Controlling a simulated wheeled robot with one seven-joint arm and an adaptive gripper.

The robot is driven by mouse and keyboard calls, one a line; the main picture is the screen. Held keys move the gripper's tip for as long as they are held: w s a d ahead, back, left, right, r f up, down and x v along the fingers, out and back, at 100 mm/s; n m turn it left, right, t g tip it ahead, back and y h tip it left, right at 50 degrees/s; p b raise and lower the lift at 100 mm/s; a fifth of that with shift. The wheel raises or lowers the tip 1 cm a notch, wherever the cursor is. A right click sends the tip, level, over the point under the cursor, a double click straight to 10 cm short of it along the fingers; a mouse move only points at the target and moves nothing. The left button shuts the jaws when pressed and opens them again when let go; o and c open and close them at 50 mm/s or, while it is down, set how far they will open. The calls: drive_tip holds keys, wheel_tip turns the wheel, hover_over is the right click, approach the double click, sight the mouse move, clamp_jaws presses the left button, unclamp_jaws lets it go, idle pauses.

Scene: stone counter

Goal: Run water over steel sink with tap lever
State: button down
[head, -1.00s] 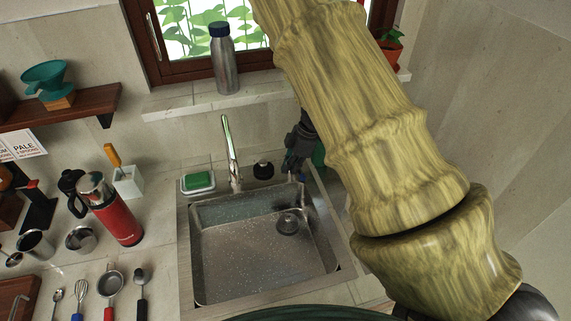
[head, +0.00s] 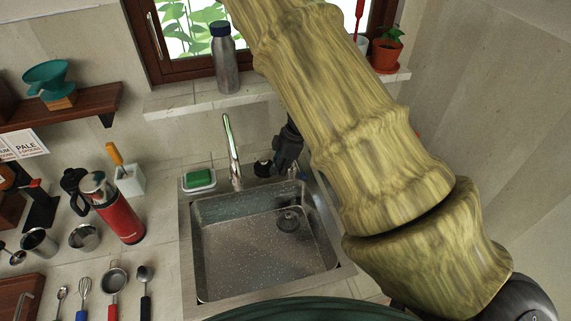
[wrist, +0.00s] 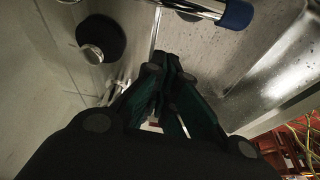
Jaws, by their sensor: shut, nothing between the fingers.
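The steel sink (head: 225,268) is set in the counter, with small specks over its basin and a round drain on the right. The silver tap (head: 233,150) rises behind it. A dark round fitting (head: 262,169) sits right of the tap's base; in the wrist view a black disc with a silver knob (wrist: 93,52) shows left of my fingers. I cannot tell surely which part is the lever. No water stream shows. My gripper (wrist: 166,68) is shut and empty; it hangs behind the sink, beside the fitting (head: 275,170).
A green sponge in a dish (head: 199,179) lies left of the tap. A red flask (head: 120,216) and several utensils stand or lie further left. A steel bottle (head: 225,62) and a potted plant (head: 386,52) stand on the sill. My arm covers the right side.

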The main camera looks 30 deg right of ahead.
drive_tip(key=w+b+v, duration=0.1)
drive_tip(key=b+v, duration=0.1)
drive_tip(key=v, duration=0.7)
drive_tip(key=shift+s+d+r, duration=0.25)
drive_tip(key=shift+s, duration=0.15)
